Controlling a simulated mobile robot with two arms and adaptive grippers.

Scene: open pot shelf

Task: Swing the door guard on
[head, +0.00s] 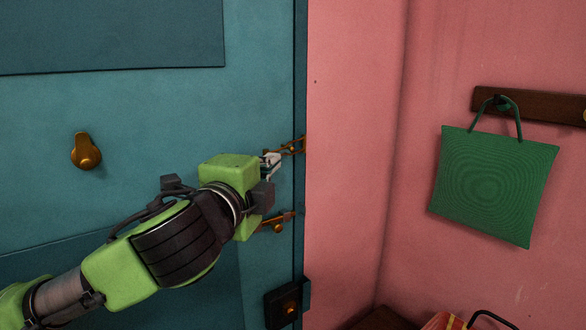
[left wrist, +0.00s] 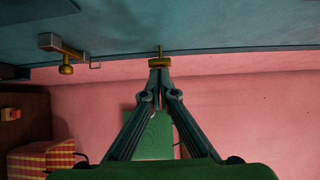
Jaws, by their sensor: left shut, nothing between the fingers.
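The door guard (head: 291,146) is a small brass piece at the right edge of the teal door (head: 150,110), beside the pink wall. My left gripper (head: 272,162) is right by it, its fingers shut together and empty. In the left wrist view the fingertips (left wrist: 160,78) meet just below the brass guard (left wrist: 160,62), against the door edge. I cannot tell whether they touch it. The guard's near end is partly hidden by the gripper in the head view. My right gripper is in neither view.
A brass lever handle (head: 278,222) sits below the guard, close under my gripper. A dark lock box (head: 288,302) is lower on the door edge. A green bag (head: 494,187) hangs from a wooden rail (head: 535,105).

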